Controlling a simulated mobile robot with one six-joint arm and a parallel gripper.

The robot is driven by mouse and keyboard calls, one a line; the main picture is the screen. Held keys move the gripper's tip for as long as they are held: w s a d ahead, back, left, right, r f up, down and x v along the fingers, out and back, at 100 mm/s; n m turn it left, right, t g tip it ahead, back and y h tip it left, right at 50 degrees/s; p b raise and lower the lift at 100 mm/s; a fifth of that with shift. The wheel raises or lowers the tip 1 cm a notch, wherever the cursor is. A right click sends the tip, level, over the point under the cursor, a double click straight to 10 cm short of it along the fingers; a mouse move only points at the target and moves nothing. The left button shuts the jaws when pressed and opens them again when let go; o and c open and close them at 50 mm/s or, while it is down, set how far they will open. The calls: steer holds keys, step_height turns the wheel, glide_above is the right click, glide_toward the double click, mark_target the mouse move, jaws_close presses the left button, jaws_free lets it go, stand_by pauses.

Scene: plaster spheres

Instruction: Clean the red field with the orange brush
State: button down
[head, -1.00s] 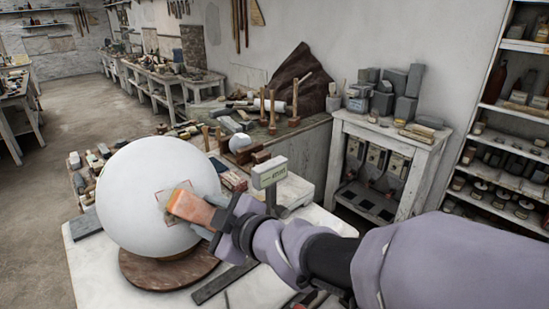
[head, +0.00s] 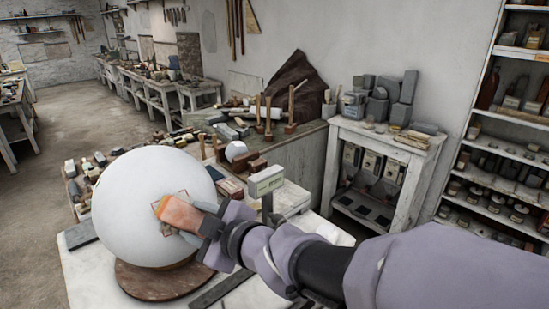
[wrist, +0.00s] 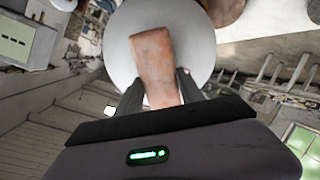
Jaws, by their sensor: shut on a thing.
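A large white plaster sphere (head: 125,205) rests on a round brown base (head: 150,284) on the worktable. The red field (head: 156,207) shows as thin red edges on the sphere's right side; most of it is hidden behind the brush. My gripper (head: 207,226) is shut on the orange brush (head: 180,213), and the brush's end is at the field. I cannot tell whether it touches the surface. In the wrist view, the brush (wrist: 153,58) stands between my fingers in front of the sphere (wrist: 195,35), and the field is hidden.
Blocks and tools crowd the bench (head: 300,150) behind the sphere. A white cabinet (head: 378,135) and shelves (head: 505,150) are at the right. Open floor (head: 35,215) lies to the left.

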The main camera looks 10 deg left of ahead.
steer(key=shift+w+d+f+b, duration=0.25)
steer(key=shift+w+d+f, duration=0.1)
steer(key=shift+f, duration=0.1)
steer(key=shift+w+d+f+b, duration=0.2)
steer(key=shift+d+f, duration=0.1)
steer(key=shift+f, duration=0.15)
steer(key=shift+s+a+r+p, duration=0.5)
steer(key=shift+a+r, duration=0.15)
steer(key=shift+r, duration=0.2)
steer(key=shift+s+a+r+p, duration=0.4)
steer(key=shift+a+r, duration=0.2)
steer(key=shift+r, duration=0.25)
steer(key=shift+d+f, duration=0.1)
steer(key=shift+d+f, duration=0.25)
steer(key=shift+d, duration=0.35)
steer(key=shift+d+f, duration=0.25)
steer(key=shift+d, duration=0.3)
steer(key=shift+w+a+f+b, duration=0.1)
steer(key=shift+w+a+b, duration=0.1)
steer(key=shift+b, duration=0.1)
steer(key=shift+w+a+f, duration=0.15)
steer(key=shift+w+a, duration=0.05)
steer(key=shift+a, duration=0.2)
